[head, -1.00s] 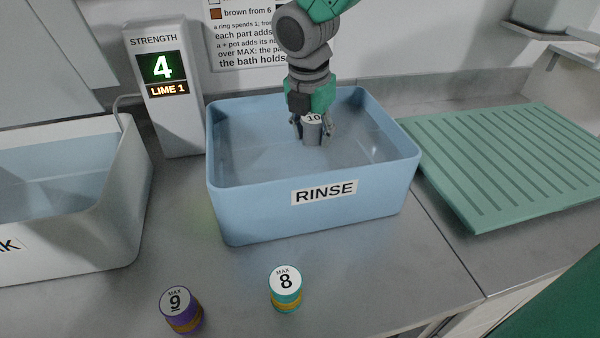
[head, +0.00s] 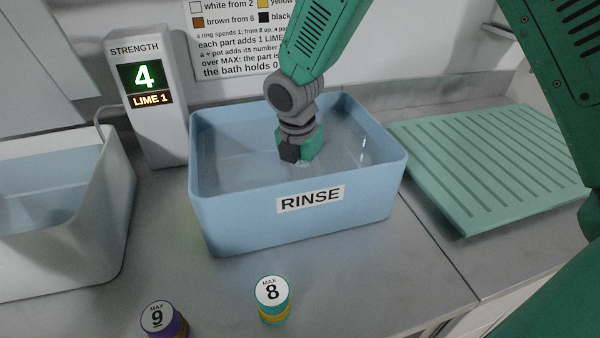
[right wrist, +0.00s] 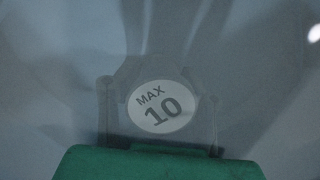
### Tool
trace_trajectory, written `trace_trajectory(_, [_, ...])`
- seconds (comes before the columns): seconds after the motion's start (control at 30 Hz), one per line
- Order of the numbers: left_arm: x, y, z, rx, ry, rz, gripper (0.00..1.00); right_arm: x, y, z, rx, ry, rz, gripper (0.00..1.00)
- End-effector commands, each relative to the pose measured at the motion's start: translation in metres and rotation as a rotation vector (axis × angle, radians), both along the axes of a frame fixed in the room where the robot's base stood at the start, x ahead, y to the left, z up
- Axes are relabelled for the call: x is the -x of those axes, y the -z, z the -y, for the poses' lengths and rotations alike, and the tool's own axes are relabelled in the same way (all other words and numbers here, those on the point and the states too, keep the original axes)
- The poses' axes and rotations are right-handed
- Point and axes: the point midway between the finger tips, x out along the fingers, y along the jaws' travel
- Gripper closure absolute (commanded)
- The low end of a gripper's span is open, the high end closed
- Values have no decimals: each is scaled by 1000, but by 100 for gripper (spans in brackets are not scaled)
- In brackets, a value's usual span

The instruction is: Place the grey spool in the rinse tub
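The grey spool (right wrist: 160,118) has a white top label reading MAX 10. In the right wrist view it sits between the two fingers of my right gripper (right wrist: 157,102), seen dimly through water. The gripper appears shut on it. In the head view my right gripper (head: 298,160) points down inside the blue rinse tub (head: 240,220), its fingers and the spool hidden below the water surface. I cannot tell whether the spool touches the tub floor. My left gripper is not in view.
A teal spool marked 8 (head: 273,302) and a purple one marked 9 (head: 165,320) stand in front. A white tub (head: 95,225) is at left, beside a strength display (head: 147,90) reading 4, LIME 1. A green ribbed drainboard (head: 490,160) lies right.

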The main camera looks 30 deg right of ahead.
Motion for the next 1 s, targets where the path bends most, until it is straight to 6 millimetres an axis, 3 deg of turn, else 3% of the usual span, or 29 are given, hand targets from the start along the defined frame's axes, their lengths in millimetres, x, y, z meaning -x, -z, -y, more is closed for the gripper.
trace_trajectory(0.47, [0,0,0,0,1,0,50,0,-8,-4,4,0,0,43])
trace_trajectory(1.0, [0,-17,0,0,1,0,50,7,-109,-16,2,1,1,43])
